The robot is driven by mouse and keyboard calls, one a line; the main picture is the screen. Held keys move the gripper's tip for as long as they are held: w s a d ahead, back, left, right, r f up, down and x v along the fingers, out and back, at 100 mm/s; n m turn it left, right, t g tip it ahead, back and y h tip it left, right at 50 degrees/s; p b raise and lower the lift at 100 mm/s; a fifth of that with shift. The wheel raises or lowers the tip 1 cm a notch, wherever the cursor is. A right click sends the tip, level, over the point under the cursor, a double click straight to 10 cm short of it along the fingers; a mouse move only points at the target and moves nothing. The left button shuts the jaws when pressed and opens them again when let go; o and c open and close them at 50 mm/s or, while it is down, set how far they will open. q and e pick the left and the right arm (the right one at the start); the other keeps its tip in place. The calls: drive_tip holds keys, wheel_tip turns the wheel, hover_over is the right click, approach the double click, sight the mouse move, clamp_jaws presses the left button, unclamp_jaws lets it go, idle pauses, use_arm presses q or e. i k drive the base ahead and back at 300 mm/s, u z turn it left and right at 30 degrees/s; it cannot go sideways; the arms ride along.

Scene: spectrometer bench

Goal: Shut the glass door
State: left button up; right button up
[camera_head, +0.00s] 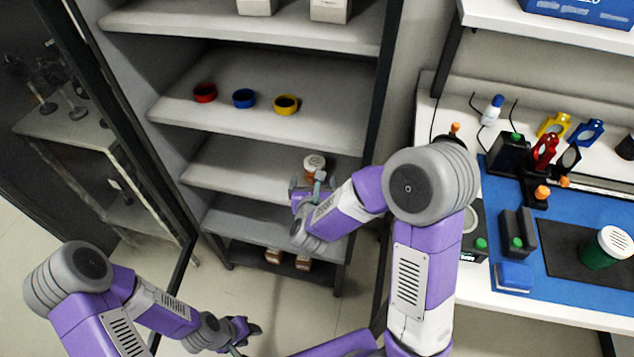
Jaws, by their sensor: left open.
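The glass door (104,100) has a dark frame and stands open at the left side of the grey cabinet (225,118). Part of it is behind my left arm. My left gripper (246,332) is open and low in front of the cabinet, to the right of the door's lower part and apart from it. My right gripper (313,188) is at the cabinet's lower shelves, close below a small white-topped item (314,162). Its fingers are small and partly hidden, so I cannot tell whether they hold anything.
Red (205,92), blue (244,98) and yellow (286,104) rings sit on a cabinet shelf. Glassware (75,105) shows on shelves at the left. A bench (545,308) with optical parts stands at the right. Floor (285,318) before the cabinet is clear apart from my arms.

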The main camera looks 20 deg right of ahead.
sight(54, 15)
drive_tip(key=k, duration=1)
